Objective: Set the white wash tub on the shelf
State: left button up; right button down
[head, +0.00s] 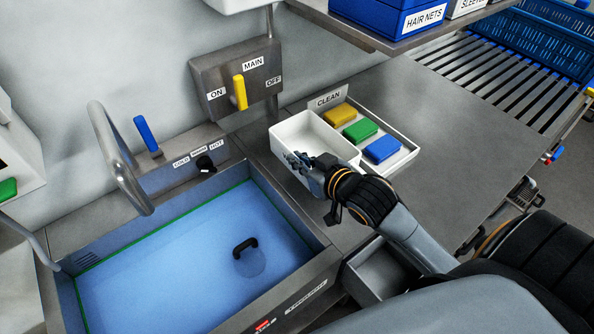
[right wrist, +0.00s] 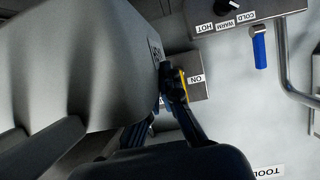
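The white wash tub (head: 288,134) is an open rectangular box, upright, at the sink's right rim and left of the sponge tray in the head view. My right gripper (head: 308,166) is at its near rim, its fingers closed together on the wall. In the right wrist view a large grey surface, seemingly the tub (right wrist: 85,60), fills the left, and the gripper fingers (right wrist: 172,88) meet at its edge. Whether the tub's base touches the counter is hidden. The shelf (head: 385,42) at the top right holds boxes. My left gripper is out of view.
The sink (head: 190,255) holds blue water and a black handle. A tray (head: 402,162) labelled CLEAN holds yellow, green and blue blocks. A blue HAIR NETS box (head: 400,18) stands on the shelf. The metal counter (head: 460,140) is bare on the right. A tap (head: 118,165) rises left.

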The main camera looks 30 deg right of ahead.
jog(key=w+f, duration=0.1)
jog(key=f, duration=0.1)
jog(key=w+d+f, duration=0.1)
jog(key=w+f, duration=0.1)
jog(key=shift+w+d+f, duration=0.15)
jog(key=shift+f+p, duration=0.3)
jog(key=shift+f, duration=1.3)
jog(key=shift+f, duration=0.1)
jog(key=c, duration=1.5)
grip_release()
jog(key=shift+f, duration=0.1)
jog(key=shift+c, duration=0.2)
